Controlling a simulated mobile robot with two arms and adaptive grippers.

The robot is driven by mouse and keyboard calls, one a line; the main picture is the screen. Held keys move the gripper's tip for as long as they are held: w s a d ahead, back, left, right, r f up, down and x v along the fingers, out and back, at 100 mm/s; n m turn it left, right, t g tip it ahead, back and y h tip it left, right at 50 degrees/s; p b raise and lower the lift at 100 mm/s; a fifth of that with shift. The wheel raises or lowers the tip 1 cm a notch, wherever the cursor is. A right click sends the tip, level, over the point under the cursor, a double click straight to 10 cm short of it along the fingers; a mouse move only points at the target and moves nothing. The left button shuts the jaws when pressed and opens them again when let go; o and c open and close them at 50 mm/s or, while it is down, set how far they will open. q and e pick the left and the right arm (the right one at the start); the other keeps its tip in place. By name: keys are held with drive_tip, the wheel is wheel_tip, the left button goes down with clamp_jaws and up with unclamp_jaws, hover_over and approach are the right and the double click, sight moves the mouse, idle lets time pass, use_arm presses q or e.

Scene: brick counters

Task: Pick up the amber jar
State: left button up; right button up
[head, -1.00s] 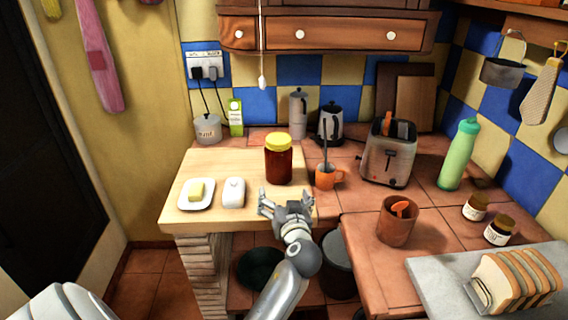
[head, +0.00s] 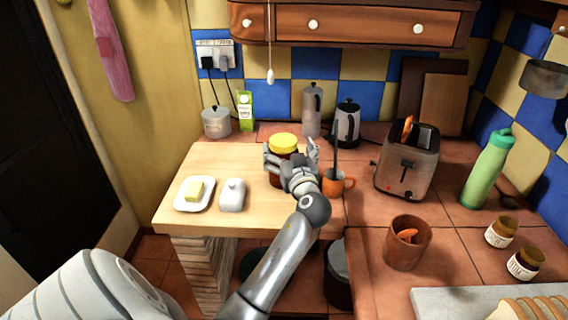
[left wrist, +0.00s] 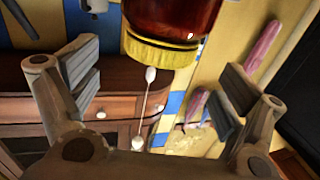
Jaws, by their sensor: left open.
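The amber jar (head: 283,146) with a yellow lid stands on the pale wooden board (head: 170,205) on the brick counter. My left gripper (head: 291,158) is open in front of the jar and hides much of its body. In the left wrist view the jar (left wrist: 172,18) shows upside down at the top, beyond and between the open fingers (left wrist: 155,85). A gap shows between the jar and each finger pad there. I cannot tell whether the jar is fully between the fingers. My right gripper is not in view.
An orange mug (head: 337,184) stands close to the right of my left gripper. A kettle (head: 346,123), moka pot (head: 312,110) and toaster (head: 407,165) stand behind and right.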

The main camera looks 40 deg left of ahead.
sight(287, 148)
use_arm(q)
drive_tip(key=x, duration=0.2)
drive_tip(key=p+x, duration=0.1)
drive_tip(key=shift+w+a+f, duration=0.15)
drive_tip(key=shift+f, duration=0.15)
drive_tip(key=shift+w+a+f, duration=0.2)
drive_tip(key=shift+w+a, duration=0.1)
drive_tip(key=shift+a, duration=0.15)
drive_tip(key=c, duration=0.4)
drive_tip(key=shift+d, duration=0.1)
drive_tip(key=c, duration=1.7)
drive_tip(key=shift+r, duration=0.1)
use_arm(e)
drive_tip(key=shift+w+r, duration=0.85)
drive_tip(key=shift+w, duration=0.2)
use_arm(q)
drive_tip(key=shift+r, duration=0.1)
